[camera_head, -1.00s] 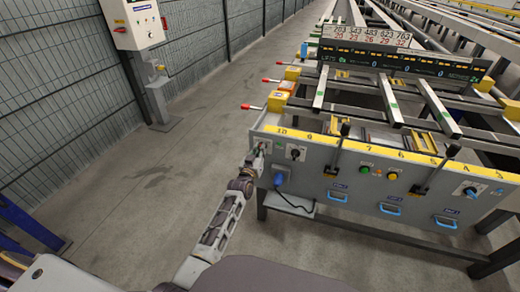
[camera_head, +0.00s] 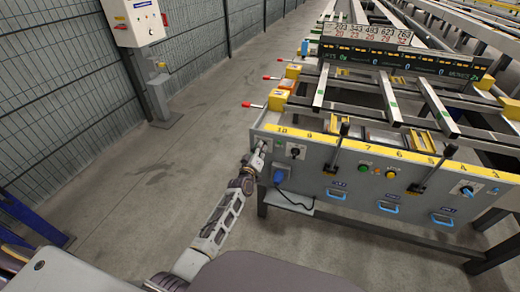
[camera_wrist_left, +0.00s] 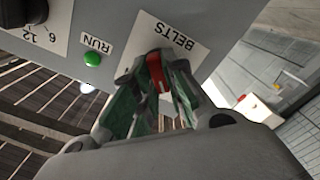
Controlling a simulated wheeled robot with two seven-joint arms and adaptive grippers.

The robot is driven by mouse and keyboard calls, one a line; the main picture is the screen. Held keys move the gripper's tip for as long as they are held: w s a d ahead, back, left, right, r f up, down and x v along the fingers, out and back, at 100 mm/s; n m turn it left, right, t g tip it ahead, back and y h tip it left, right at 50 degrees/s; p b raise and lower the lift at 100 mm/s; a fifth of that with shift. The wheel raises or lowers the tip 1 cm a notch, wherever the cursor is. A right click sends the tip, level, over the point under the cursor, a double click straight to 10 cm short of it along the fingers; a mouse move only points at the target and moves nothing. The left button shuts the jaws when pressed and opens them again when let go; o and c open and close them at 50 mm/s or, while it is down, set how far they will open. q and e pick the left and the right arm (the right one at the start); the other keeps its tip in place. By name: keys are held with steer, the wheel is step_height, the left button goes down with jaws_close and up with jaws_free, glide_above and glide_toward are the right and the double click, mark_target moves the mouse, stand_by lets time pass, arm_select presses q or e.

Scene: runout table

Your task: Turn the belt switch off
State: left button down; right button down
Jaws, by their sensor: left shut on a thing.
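The belt switch (camera_wrist_left: 157,76) shows as a red part between my fingertips in the left wrist view, on the white plate marked BELTS (camera_wrist_left: 172,38). My left gripper (camera_wrist_left: 158,82) is shut on it, with one finger on each side. In the head view my left gripper (camera_head: 260,149) is at the left end of the grey control panel (camera_head: 315,160). There the gripper covers the switch, and its exact setting cannot be told. My right gripper is in neither view.
A green button (camera_wrist_left: 92,59) marked RUN and a black dial knob (camera_wrist_left: 24,12) are near the gripper. Black levers (camera_head: 338,145) stick out further right.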

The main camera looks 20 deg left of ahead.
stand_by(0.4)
arm_select(q)
steer(key=c, duration=1.5)
jaws_free()
steer(key=shift+o, duration=0.2)
steer(key=shift+s, duration=0.15)
steer(key=s, duration=1.1)
steer(key=shift+s+a, duration=0.25)
steer(key=shift+s, duration=0.05)
steer(key=shift+f, duration=0.15)
